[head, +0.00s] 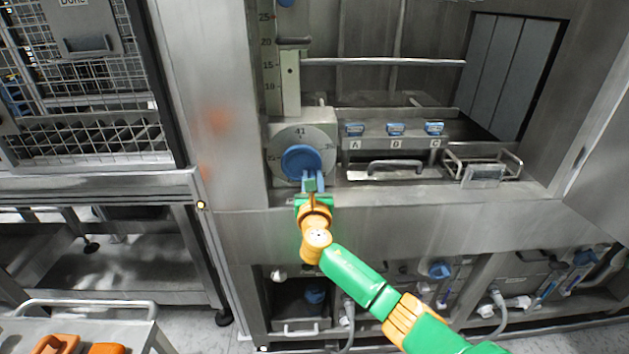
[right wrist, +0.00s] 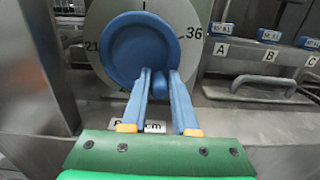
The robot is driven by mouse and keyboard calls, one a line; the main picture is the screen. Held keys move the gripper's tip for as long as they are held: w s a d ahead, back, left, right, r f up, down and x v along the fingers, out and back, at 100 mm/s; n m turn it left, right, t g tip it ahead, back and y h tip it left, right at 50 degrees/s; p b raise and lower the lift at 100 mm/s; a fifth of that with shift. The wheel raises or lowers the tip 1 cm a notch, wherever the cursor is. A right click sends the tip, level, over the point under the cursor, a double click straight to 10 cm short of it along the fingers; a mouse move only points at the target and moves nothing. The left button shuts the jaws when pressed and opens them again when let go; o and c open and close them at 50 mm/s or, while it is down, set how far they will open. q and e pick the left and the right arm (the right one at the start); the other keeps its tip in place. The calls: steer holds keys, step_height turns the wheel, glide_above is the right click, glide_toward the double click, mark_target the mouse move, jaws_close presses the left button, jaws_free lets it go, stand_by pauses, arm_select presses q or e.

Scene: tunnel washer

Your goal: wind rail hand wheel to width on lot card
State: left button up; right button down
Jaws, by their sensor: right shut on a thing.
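The rail hand wheel (head: 301,161) is a round blue wheel on a pale dial plate (head: 321,142). The dial reads 41 at the top in the head view. In the right wrist view the wheel (right wrist: 141,48) has 21 at its left and 36 at its right. My right gripper (head: 312,178) is shut on the wheel's blue knob (right wrist: 158,86), at the wheel's lower right, with one blue finger on each side. A label below the wheel is partly hidden by the fingers. I cannot pick out a readable lot card. My left gripper is not in view.
An upright scale (head: 268,62) with a slider stands above the dial. A ledge (head: 385,143) holds blue-topped blocks marked with letters. A bar handle (head: 396,165) and a wire holder with a small plate (head: 483,174) lie to the right. A mesh cage (head: 90,135) stands left.

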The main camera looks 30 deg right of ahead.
steer(key=shift+a+f, duration=0.15)
steer(key=shift+f, duration=0.15)
steer(key=shift+w, duration=0.1)
steer(key=shift+a+f, duration=0.1)
steer(key=shift+a, duration=0.05)
steer(key=shift+w+a+f, duration=0.1)
steer(key=shift+f, duration=0.05)
steer(key=shift+w+a+f+b, duration=0.3)
steer(key=shift+a+f+b, duration=0.25)
steer(key=shift+b, duration=0.25)
steer(key=shift+w+a+f, duration=0.1)
steer(key=shift+w+a+r, duration=0.1)
steer(key=shift+a+r, duration=0.05)
steer(key=shift+r, duration=0.05)
